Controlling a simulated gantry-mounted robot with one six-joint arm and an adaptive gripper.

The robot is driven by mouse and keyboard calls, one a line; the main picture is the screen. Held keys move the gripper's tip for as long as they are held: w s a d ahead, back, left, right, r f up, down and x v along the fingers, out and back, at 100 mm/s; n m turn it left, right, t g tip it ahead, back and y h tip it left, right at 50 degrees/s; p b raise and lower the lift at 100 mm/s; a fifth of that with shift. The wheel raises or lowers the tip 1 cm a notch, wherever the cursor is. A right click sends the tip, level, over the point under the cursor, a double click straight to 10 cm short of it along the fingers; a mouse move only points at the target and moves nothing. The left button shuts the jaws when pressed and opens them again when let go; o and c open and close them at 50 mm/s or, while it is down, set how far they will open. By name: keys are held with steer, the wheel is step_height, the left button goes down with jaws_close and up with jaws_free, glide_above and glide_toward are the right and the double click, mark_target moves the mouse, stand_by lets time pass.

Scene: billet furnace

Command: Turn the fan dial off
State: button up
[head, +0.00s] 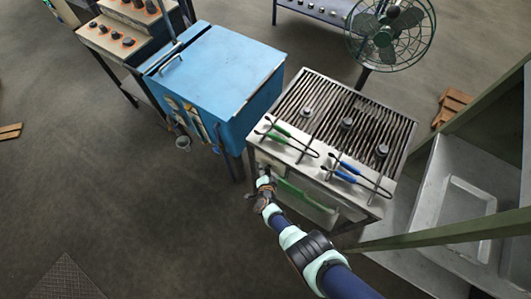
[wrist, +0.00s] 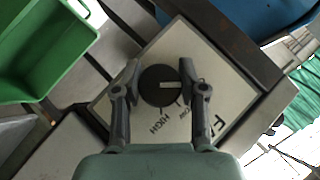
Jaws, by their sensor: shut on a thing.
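The fan dial (wrist: 158,90) is a round black knob with a white pointer mark, on a pale plate (wrist: 215,80). The pointer points to the right in the wrist view, toward the right finger. The plate reads HIGH and LOW below the dial, and part of FAN shows at the lower right. My gripper (wrist: 159,78) is shut on the dial, one finger on each side. Any label behind the right finger is hidden. In the head view my gripper (head: 264,181) is at the grill's front left corner, and the dial cannot be made out there.
The grill (head: 320,165) carries tongs with green and blue handles. A blue cabinet (head: 215,65) stands to its left and a fan (head: 390,30) behind it. A green tray (head: 305,197) is at the grill's front, close to my arm. Open floor (head: 130,190) lies at left.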

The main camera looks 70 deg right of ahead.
steer(key=o, duration=1.2)
steer(key=shift+c, duration=0.2)
steer(key=shift+s+a+r, duration=0.15)
steer(key=shift+a, duration=0.2)
steer(key=v, duration=1.1)
steer(key=shift+r, duration=0.15)
